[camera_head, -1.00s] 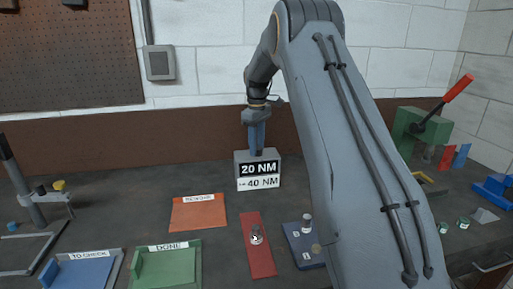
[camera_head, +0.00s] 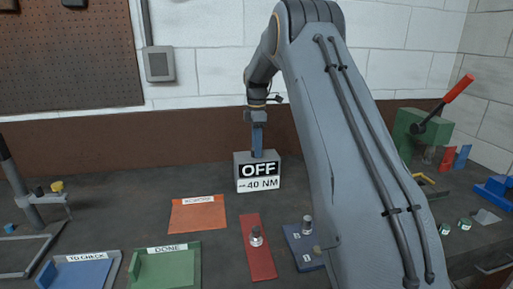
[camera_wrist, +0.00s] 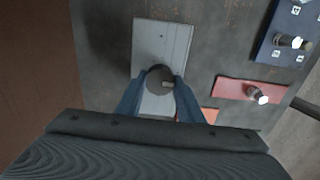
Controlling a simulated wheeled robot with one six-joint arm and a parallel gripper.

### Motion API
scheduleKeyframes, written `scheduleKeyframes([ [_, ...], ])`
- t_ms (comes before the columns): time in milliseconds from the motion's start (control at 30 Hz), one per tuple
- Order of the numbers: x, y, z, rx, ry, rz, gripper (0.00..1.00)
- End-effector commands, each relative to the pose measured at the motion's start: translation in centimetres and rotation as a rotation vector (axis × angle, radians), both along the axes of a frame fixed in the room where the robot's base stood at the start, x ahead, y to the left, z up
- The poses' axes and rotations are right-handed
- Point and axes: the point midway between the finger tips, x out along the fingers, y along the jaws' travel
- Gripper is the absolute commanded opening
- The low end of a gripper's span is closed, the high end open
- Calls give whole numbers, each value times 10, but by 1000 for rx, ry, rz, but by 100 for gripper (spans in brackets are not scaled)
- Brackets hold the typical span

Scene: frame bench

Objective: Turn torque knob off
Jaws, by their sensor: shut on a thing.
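The torque box (camera_head: 258,184) stands at the back of the bench, with a display reading "OFF" above a "40 NM" line. In the wrist view the grey top of the box (camera_wrist: 163,40) shows from above. The dark round torque knob (camera_wrist: 159,77) sits on it, between the fingers. My gripper (camera_wrist: 159,88) points down with its two blue fingers shut on the knob. In the head view my gripper (camera_head: 258,148) is at the top of the box, and the knob is hidden there.
An orange tray (camera_head: 198,214), a green "DONE" tray (camera_head: 172,268) and a blue "TO CHECK" tray (camera_head: 80,271) lie in front left. A red plate (camera_head: 259,262) and a blue plate (camera_head: 300,240) hold metal pieces. A green press with a red lever (camera_head: 456,88) stands right.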

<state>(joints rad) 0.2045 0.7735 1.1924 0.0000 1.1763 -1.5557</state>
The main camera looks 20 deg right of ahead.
Motion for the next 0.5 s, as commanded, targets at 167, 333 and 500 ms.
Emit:
scheduleKeyframes([
  [167, 1, 0, 2, -1, -4, 29, 11],
  [333, 1, 0, 2, -1, -4, 36, 11],
  [500, 1, 0, 2, -1, -4, 36, 11],
])
